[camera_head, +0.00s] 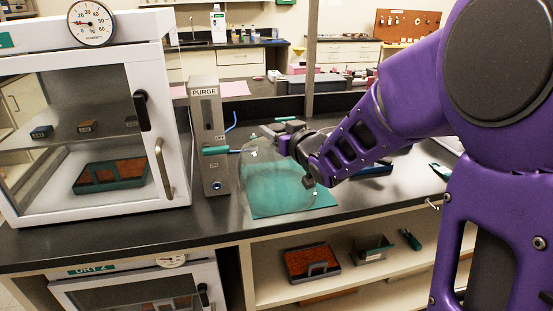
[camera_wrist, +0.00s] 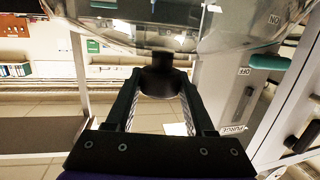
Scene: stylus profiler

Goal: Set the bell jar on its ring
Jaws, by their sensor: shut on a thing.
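The clear glass bell jar (camera_head: 272,180) shows over a teal mat (camera_head: 322,198) on the dark bench, just right of the purge unit. My gripper (camera_head: 295,146) is at the jar's top. In the wrist view, the two fingers (camera_wrist: 157,88) are shut on the jar's black knob (camera_wrist: 158,70), and the curved glass (camera_wrist: 165,28) fills the top of the picture. I cannot pick out the ring. I cannot tell whether the jar's rim touches the mat or is above it.
The grey purge unit (camera_head: 210,140) stands close left of the jar, with a teal-handled lever (camera_head: 216,150). A white glass-doored cabinet (camera_head: 95,120) stands further left. My arm spans the right side. Below is an open shelf (camera_head: 350,285) with trays.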

